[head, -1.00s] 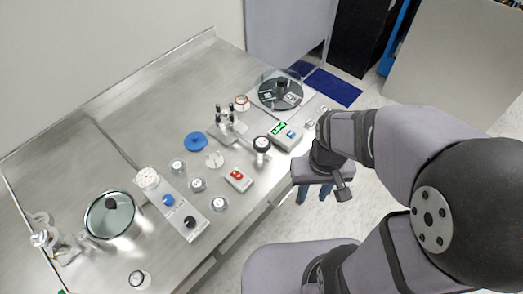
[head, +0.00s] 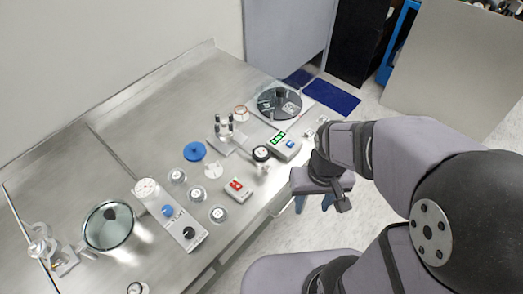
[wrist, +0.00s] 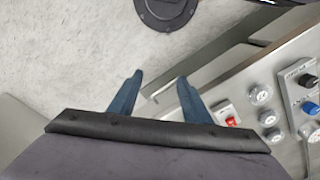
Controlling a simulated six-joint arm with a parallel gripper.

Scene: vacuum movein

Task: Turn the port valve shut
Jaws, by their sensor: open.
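I cannot tell for sure which fitting is the port valve. One candidate is the small fitting with a round black-rimmed top (head: 261,154) near the bench's front edge. Another is the clear fitting (head: 40,246) at the far left end of the bench. My gripper (head: 313,204) hangs off the front of the bench, over the floor, right of and apart from these fittings. In the wrist view, its two blue fingers (wrist: 157,95) are spread apart with only floor and the bench edge beyond. Nothing is between them.
The steel bench (head: 120,110) holds a panel with blue and black knobs (head: 176,222), a glass vessel (head: 108,226), a blue disc (head: 194,151), a red-button box (head: 238,189), a green-display box (head: 284,145) and a dark round plate (head: 279,102). The bench's back left is clear.

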